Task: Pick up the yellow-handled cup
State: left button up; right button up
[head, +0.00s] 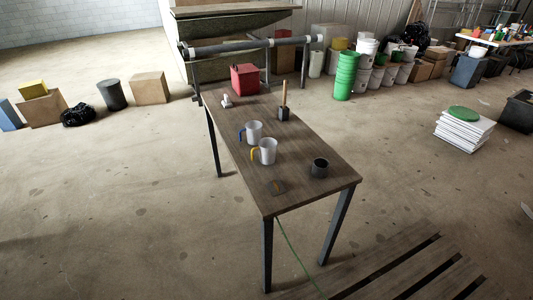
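The yellow-handled cup (267,151) is a white cup standing upright on the wooden table (300,191). Its yellow handle points to the left. A second white cup (254,132) with a blue handle stands just behind it and slightly to the left. Neither of my grippers shows in the head view.
Slatted dark boards (408,266) lie at the front right. The floor left of the table is clear.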

aim_at(263, 153)
jog(key=i+j+z, duration=0.1)
jog(key=z, duration=0.3)
jog(key=i+j+z, duration=0.1)
jog(key=z, duration=0.25)
jog(key=j+z, duration=0.25)
jog(key=z, duration=0.15)
